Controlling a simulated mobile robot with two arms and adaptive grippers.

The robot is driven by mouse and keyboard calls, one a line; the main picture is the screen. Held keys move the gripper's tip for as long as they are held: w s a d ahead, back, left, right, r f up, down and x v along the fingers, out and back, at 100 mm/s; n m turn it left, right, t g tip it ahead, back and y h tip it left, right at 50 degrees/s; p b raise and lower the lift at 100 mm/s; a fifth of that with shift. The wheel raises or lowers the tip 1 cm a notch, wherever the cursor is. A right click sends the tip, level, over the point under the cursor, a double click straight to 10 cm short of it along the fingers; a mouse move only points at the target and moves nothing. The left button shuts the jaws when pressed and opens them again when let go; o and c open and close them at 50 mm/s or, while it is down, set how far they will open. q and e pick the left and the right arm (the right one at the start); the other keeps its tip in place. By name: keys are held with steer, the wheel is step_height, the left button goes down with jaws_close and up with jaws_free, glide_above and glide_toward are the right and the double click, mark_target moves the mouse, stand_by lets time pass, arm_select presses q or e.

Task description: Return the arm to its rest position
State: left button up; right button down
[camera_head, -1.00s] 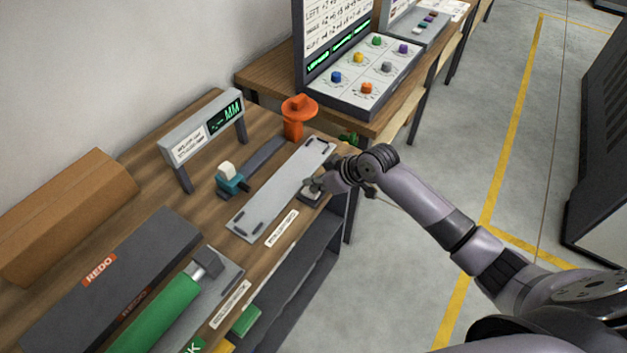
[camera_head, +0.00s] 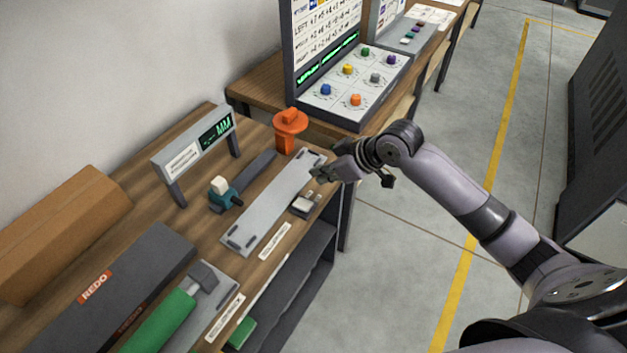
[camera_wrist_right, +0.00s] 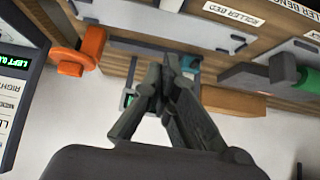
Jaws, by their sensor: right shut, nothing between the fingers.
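My right gripper (camera_head: 321,174) is over the front right part of the wooden bench, above the far end of a grey plate (camera_head: 270,206). Its fingers are shut and empty, and it is raised clear of the bench. In the right wrist view the gripper's closed fingertips (camera_wrist_right: 168,62) meet in the middle of the picture. The right arm reaches in from the lower right. My left gripper does not show.
A small dark block with a light top (camera_head: 305,204) sits at the bench edge below the gripper. Open floor (camera_head: 410,230) lies right.

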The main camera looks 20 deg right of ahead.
steer(key=shift+s+d+r, duration=0.15)
steer(key=shift+s+r, duration=0.05)
steer(key=shift+r, duration=0.15)
steer(key=shift+f, duration=0.1)
